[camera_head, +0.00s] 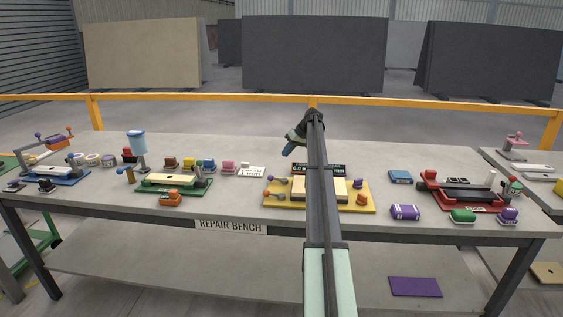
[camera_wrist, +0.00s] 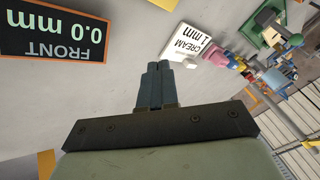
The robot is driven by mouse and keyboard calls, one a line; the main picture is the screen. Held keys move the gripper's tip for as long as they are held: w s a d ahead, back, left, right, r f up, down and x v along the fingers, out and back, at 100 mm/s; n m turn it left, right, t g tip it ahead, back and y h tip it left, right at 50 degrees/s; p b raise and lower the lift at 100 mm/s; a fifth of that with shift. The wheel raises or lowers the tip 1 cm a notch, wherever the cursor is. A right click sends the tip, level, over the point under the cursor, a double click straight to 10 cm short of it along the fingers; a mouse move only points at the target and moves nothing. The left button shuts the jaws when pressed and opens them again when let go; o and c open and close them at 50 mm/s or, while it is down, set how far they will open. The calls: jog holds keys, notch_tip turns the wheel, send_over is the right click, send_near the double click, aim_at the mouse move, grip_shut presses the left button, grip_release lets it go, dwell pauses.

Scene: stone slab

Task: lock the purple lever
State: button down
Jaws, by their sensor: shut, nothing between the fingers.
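A yellow fixture (camera_head: 290,206) with a pale block on it stands mid-bench, partly hidden behind my arm. A purple knob (camera_head: 358,184) sits at its right side, above an orange knob (camera_head: 360,198). My gripper (camera_head: 288,151) is shut and empty above the bench, up and left of the fixture. In the wrist view its fingers (camera_wrist: 157,72) are together, touching nothing; no purple lever shows there.
A black display (camera_wrist: 55,35) reading FRONT 0.0 mm and a white CREAM 1 mm card (camera_wrist: 186,42) lie below the gripper. A green fixture (camera_head: 150,186) is left; a red fixture (camera_head: 470,202) and purple block (camera_head: 405,212) are right. Small coloured blocks line the back.

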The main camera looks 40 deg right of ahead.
jog(key=shift+s+d+r, duration=0.1)
jog(key=shift+d+r, duration=0.3)
jog(key=shift+r, duration=0.25)
jog(key=shift+s+d+r, duration=0.1)
jog(key=shift+d+r, duration=0.3)
jog(key=shift+r, duration=0.2)
